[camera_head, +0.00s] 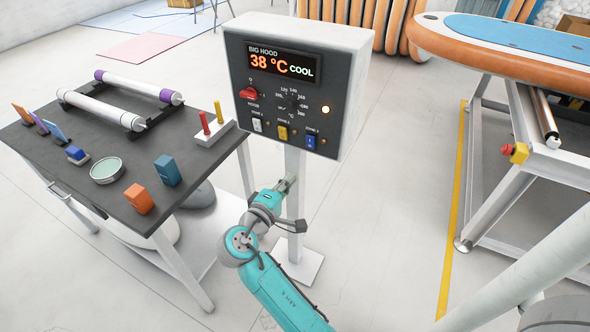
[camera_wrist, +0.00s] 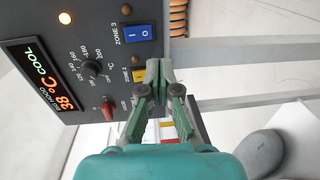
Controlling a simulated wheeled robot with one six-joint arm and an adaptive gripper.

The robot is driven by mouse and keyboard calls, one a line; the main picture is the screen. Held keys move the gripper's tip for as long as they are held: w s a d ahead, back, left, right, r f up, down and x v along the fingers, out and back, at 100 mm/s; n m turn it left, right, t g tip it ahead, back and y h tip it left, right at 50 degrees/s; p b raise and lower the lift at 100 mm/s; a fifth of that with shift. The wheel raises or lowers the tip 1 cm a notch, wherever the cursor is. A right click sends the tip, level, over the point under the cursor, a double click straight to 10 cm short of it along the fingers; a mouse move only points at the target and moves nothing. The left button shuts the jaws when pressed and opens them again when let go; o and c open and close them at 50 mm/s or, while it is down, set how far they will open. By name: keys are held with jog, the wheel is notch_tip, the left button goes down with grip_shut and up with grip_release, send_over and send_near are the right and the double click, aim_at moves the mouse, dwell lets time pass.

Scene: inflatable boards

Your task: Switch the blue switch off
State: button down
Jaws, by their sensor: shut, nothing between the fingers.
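The blue switch (camera_head: 311,142) is a rocker at the lower right of the dark control panel (camera_head: 277,104) on the white box. In the wrist view the blue switch (camera_wrist: 138,33) shows large, marked I and O, beside the label "ZONE 3". My gripper (camera_head: 288,182) is shut and empty, below the panel in front of the stand post. In the wrist view my gripper (camera_wrist: 158,70) covers part of the yellow switch (camera_wrist: 139,74), and the blue switch lies above the fingertips, apart from them. I cannot tell which side of the blue switch is pressed in.
The panel also bears a white switch (camera_head: 257,125), a red knob (camera_head: 249,94) and a lit lamp (camera_head: 325,110). A dark table (camera_head: 75,170) with rollers and small boxes stands at left. A rack with a paddle board (camera_head: 510,45) stands at right. Floor between is clear.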

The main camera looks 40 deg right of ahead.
jog(key=shift+f+v, duration=0.25)
jog(key=shift+v, duration=1)
jog(key=shift+s+f, duration=0.1)
jog(key=s+a+f+n+t+y, duration=0.1)
jog(key=s+f+n+t+y, duration=0.15)
jog(key=f, duration=0.35)
jog(key=s+a+f+n+t+y, duration=0.1)
jog(key=s+a+f+t+y, duration=0.15)
jog(key=f, duration=0.35)
jog(key=s+a+f+t+y, duration=0.1)
jog(key=s+a+f+y, duration=0.2)
jog(key=s, duration=0.3)
jog(key=s+a+f+y, duration=0.2)
jog(key=s+f+y, duration=0.1)
jog(key=s, duration=0.2)
jog(key=s+a+r+m+t+y, duration=0.1)
jog(key=s+a+r+y, duration=0.15)
jog(key=s, duration=0.35)
jog(key=s+a+r+m+y, duration=0.1)
jog(key=s+a+m+y, duration=0.15)
jog(key=s, duration=0.35)
jog(key=s+a+r+m+t, duration=0.2)
jog(key=s+r+m, duration=0.2)
jog(key=s+r, duration=0.4)
jog(key=shift+s+r, duration=0.35)
jog(key=shift+r, duration=0.35)
